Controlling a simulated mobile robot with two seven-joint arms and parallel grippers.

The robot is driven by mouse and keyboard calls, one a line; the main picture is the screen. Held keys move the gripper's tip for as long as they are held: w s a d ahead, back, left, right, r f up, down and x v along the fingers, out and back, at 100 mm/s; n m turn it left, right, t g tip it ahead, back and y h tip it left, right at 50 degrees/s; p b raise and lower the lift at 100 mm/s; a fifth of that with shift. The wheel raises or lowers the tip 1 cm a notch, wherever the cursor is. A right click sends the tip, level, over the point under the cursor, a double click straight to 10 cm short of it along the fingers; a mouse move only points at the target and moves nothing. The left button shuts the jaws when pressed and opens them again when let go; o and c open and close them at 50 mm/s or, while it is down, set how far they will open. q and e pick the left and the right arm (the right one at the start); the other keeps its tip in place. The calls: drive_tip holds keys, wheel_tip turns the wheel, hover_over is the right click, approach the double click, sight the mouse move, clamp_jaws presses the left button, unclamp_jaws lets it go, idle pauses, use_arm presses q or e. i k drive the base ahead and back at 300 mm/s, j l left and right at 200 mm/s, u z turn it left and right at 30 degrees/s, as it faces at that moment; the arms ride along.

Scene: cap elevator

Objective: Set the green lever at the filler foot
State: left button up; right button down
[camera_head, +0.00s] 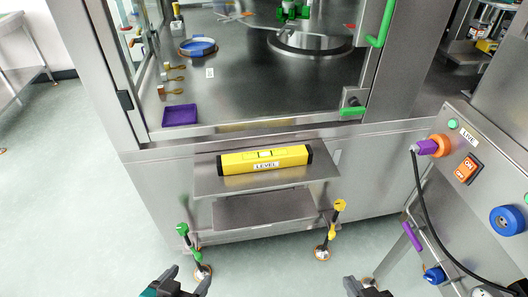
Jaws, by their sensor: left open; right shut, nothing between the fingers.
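The green lever (183,230) stands at the filler's left foot (203,272), its green knob on top of a dark stem with another green part lower down. My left gripper (187,281) is at the bottom edge, just below and left of that foot; it is open and empty, apart from the lever. My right gripper (361,286) is at the bottom edge, right of the other foot, shut with nothing in it. Both grippers are partly cut off by the frame.
A yellow lever (339,205) stands at the right foot (321,253). A control panel (485,170) with a hanging black cable is at right. The floor at left is clear.

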sight(198, 256)
drive_tip(key=i+u, duration=0.1)
drive_tip(key=u, duration=0.8)
